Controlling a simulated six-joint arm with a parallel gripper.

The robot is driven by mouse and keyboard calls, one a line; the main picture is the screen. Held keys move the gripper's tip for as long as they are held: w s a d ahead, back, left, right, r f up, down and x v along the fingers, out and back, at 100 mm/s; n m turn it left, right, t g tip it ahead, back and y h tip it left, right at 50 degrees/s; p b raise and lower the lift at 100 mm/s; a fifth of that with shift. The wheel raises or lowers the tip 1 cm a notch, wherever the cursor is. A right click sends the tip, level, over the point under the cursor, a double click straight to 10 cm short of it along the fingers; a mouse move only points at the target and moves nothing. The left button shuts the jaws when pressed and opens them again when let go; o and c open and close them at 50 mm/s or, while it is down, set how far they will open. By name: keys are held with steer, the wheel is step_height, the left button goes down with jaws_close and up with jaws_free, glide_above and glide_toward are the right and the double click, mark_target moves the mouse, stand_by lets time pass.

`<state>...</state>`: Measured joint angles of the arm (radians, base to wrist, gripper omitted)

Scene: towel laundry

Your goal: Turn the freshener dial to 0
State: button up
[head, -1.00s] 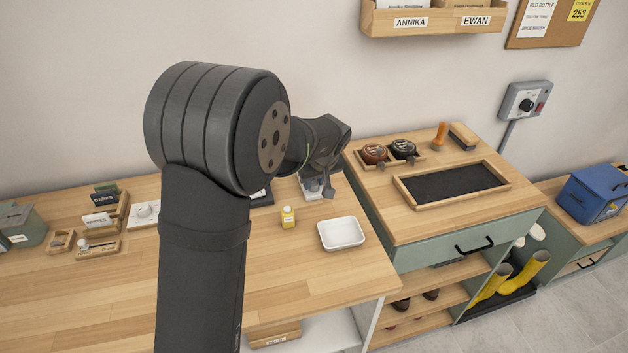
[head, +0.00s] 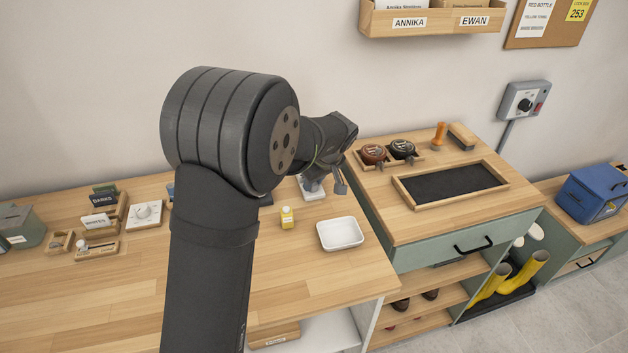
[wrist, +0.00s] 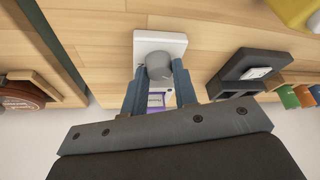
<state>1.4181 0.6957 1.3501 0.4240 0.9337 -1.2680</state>
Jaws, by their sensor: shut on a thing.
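The freshener is a white unit (head: 314,195) on the wooden counter, at the end of my arm in the head view. Its square white base (wrist: 148,40) and round grey dial (wrist: 157,64) show in the wrist view. A purple and white label (wrist: 155,100) is partly visible behind the dial. My gripper (wrist: 158,69) has one finger on each side of the dial and is shut on it. In the head view my gripper (head: 328,183) hides part of the freshener. I cannot read the dial's setting.
A dark device (wrist: 250,72) lies to the right in the wrist view.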

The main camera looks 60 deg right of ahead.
steer(key=o, duration=0.7)
steer(key=v, duration=1.7)
steer(key=shift+r, duration=0.15)
steer(key=shift+s+d, duration=0.1)
steer(key=x, duration=1.7)
